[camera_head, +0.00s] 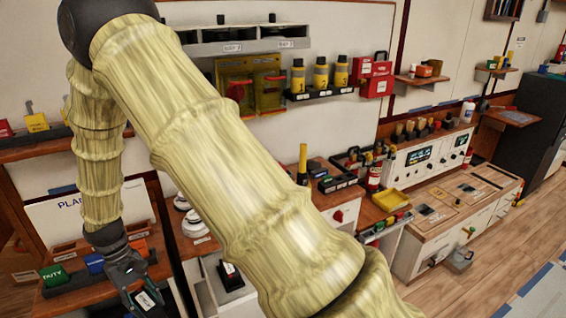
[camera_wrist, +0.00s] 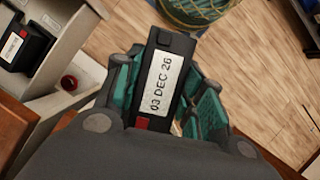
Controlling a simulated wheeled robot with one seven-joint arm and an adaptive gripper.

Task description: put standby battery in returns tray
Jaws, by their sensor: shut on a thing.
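My gripper (camera_head: 140,285) is at the lower left of the head view, shut on a black battery (camera_wrist: 160,85). The battery has a white label reading "03 DEC 26" and a small red mark near its lower end. It sits between the teal fingers in the wrist view, held clear over the floor. Part of it also shows in the head view (camera_head: 147,299). No tray is readably marked as returns. A yellow tray (camera_head: 390,199) lies on the bench right of my arm.
A pale open drawer or box (camera_head: 205,290) holds another black battery (camera_head: 230,276), also at the wrist view's left (camera_wrist: 22,45). A green DUTY block (camera_head: 55,274) and a blue block (camera_head: 95,263) sit on the lower left shelf. My arm hides the middle.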

